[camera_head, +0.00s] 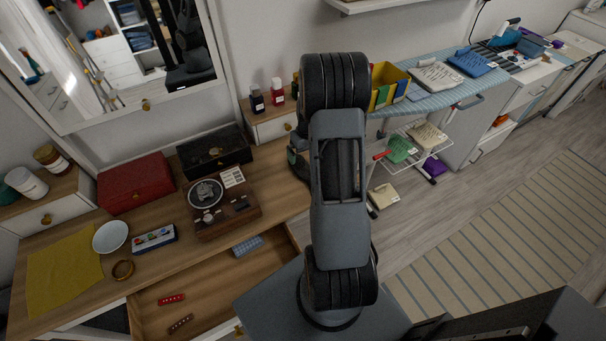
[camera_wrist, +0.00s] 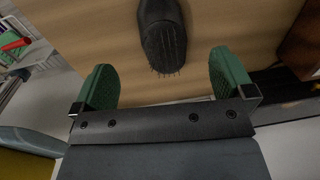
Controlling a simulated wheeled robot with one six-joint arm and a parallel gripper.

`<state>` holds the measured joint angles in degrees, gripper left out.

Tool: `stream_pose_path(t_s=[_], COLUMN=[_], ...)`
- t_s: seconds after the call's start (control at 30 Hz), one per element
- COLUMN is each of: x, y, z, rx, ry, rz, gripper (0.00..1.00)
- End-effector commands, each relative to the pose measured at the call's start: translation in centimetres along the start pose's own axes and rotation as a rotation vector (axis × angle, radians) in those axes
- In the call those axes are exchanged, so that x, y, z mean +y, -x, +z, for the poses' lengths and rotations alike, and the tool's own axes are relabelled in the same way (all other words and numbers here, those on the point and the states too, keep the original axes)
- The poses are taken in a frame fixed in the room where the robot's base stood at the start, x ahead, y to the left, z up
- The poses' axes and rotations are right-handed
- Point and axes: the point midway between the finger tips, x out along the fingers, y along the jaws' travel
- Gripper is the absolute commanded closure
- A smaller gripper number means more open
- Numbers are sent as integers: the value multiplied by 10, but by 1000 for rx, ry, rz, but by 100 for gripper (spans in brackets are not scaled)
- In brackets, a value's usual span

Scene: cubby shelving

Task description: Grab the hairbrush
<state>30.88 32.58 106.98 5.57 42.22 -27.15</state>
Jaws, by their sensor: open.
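The black hairbrush (camera_wrist: 162,38) lies on a wooden surface in the wrist view, its bristled end toward my gripper and the rest running out of the top of the picture. My gripper (camera_wrist: 164,80) has its two green fingers wide apart with nothing between them. The bristled end is just ahead of the gap between the fingers, and neither finger appears to touch it. In the head view my arm covers the spot, so I cannot make out the hairbrush there.
The wooden dresser top (camera_head: 275,195) holds a red box (camera_head: 135,183), a black box (camera_head: 214,150), a wooden organizer (camera_head: 225,215) and a white bowl (camera_head: 110,237). An open drawer (camera_head: 215,290) juts out in front. An ironing board (camera_head: 440,92) stands to the right.

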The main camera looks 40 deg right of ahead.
Motion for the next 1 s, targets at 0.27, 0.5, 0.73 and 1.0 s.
stream_pose_path(t_s=[0.27, 0.5, 0.73, 1.0], x=[0, -2, -2, -2], y=[-23, -53, -70, -68], z=[0, -1, -2, -2], rx=[1, -1, 1, 1], ry=[0, 0, 0, 0], rz=[0, -1, 0, 0], gripper=[0, 0, 0, 11])
